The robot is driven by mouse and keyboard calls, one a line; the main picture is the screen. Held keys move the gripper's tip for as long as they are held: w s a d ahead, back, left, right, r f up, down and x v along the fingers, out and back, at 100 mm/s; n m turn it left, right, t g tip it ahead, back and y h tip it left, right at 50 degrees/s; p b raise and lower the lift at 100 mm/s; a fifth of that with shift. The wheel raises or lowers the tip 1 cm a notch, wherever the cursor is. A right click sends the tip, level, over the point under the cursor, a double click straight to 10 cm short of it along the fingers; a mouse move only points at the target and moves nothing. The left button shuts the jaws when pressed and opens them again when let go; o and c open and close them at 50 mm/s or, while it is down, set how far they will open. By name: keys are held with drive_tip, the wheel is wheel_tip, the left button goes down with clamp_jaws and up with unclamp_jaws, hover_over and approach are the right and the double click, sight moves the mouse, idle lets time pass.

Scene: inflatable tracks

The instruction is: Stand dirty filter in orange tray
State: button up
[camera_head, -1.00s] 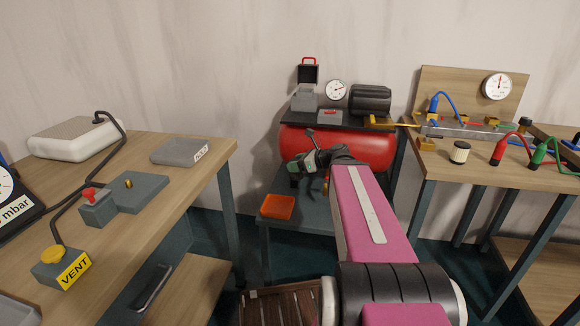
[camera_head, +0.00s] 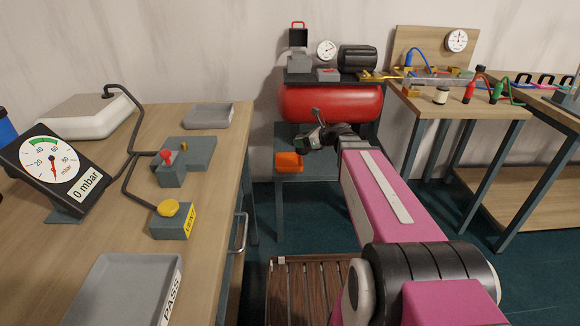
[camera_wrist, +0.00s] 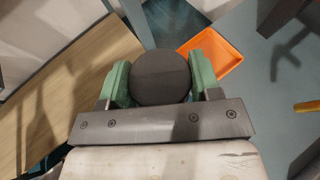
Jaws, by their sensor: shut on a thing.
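My gripper (camera_wrist: 162,75) is shut on a dark, round-ended thing, which I take to be the dirty filter (camera_wrist: 160,76). Its flat dark end faces the wrist camera between the green fingers, and the rest of it is hidden. In the head view, my gripper (camera_head: 313,138) is small, up and right of the orange tray (camera_head: 289,162). The tray is on a low grey-blue stand in front of the red tank. It also shows in the wrist view (camera_wrist: 228,66), just right of and beyond the fingers, partly covered by the right one.
The red compressor tank (camera_head: 330,103) stands behind the tray. The left bench (camera_head: 120,215) holds a gauge, a vent button and a grey PASS tray (camera_head: 122,290). A pale dark-capped filter (camera_head: 441,95) stands on the right bench. A slatted wooden surface (camera_head: 305,285) is below my arm.

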drive_tip(key=s+a+x, duration=0.1)
drive_tip(key=x, duration=1.2)
hover_over(289, 164)
wheel_tip(289, 164, down, 7)
drive_tip(key=shift+n+g, duration=0.3)
drive_tip(key=shift+f, duration=2.1)
drive_tip(key=shift+f, duration=0.15)
drive_tip(key=o, duration=0.9)
